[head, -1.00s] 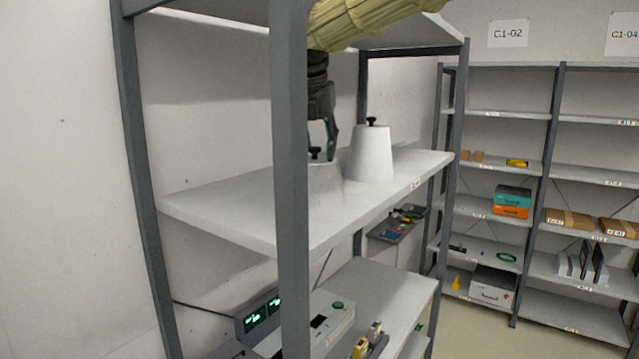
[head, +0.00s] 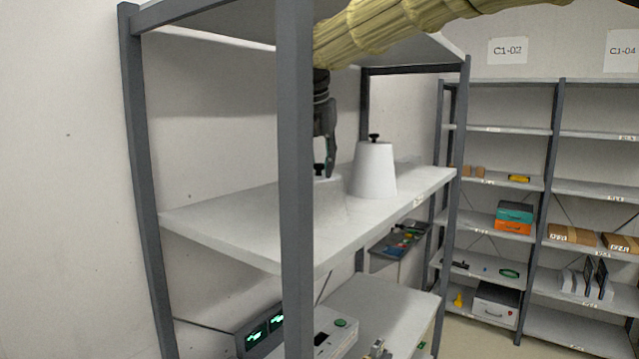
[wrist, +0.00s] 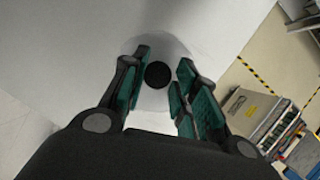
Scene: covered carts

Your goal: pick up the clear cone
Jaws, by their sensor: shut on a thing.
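The clear cone (head: 331,200) is a see-through tapered shape with a black knob on top, at the shelf's middle. A grey post hides its left part in the head view. My gripper (head: 324,160) points straight down over it, partly behind that post. In the wrist view my gripper (wrist: 162,74) has its green-padded fingers on either side of the round black knob (wrist: 157,75), shut on it. The cone's clear body (wrist: 150,121) shows faintly around the knob. It stands upright; I cannot tell whether its base touches the shelf.
A white opaque cone (head: 373,172) with a black knob stands just right of the clear one on the same shelf (head: 240,235). The grey post (head: 296,200) stands in front, and another board (head: 215,25) lies above. The shelf's left part is clear.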

